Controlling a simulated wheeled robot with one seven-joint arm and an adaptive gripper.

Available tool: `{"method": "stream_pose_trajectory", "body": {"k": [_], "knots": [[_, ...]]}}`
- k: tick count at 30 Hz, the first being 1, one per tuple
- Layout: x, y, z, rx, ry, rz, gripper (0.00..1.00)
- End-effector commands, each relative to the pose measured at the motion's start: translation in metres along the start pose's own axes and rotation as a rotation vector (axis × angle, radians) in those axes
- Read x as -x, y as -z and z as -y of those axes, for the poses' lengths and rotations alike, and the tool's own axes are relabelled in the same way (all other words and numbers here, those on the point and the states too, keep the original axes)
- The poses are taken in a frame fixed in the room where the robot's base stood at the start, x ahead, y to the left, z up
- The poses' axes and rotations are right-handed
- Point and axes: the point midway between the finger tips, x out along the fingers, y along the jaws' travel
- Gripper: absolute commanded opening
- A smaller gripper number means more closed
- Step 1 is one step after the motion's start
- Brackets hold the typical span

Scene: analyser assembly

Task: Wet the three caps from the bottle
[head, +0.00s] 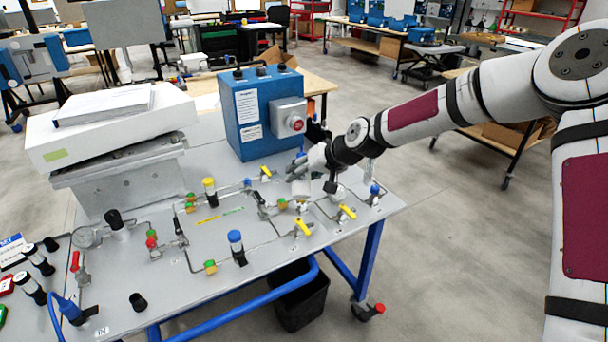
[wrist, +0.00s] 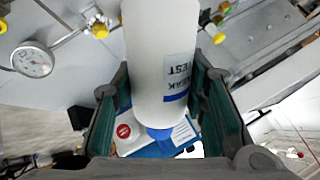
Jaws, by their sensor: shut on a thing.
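My gripper (wrist: 160,110) is shut on a white bottle (wrist: 158,45) with a blue band and a label reading "LEAK TEST". The bottle lies between the two green-lined fingers, with its blue end (wrist: 158,133) towards the blue box. In the head view my gripper (head: 312,166) is above the right part of the panel table (head: 135,285), and the bottle there is small and unclear. Several green-and-yellow fittings sit on the pipework, among them one in the middle (head: 282,204) and one near the front (head: 210,266). I cannot tell which parts are the three caps.
A blue box (head: 250,130) with a red button stands at the back of the table. Yellow-handled valves (head: 303,227), a yellow-topped cylinder (head: 209,190) and a blue-topped cylinder (head: 236,246) stand up from the panel. A gauge (wrist: 33,59) shows in the wrist view.

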Motion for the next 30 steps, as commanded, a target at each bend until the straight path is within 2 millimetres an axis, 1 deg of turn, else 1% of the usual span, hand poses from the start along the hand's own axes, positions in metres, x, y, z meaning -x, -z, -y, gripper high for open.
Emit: {"method": "stream_pose_trajectory", "body": {"k": [4, 30], "knots": [[0.0033, -0.0027, 0.0021, 0.066, 0.001, -0.097, 0.00], [0.0048, -0.0060, 0.0033, 0.478, 0.002, -0.708, 0.00]]}}
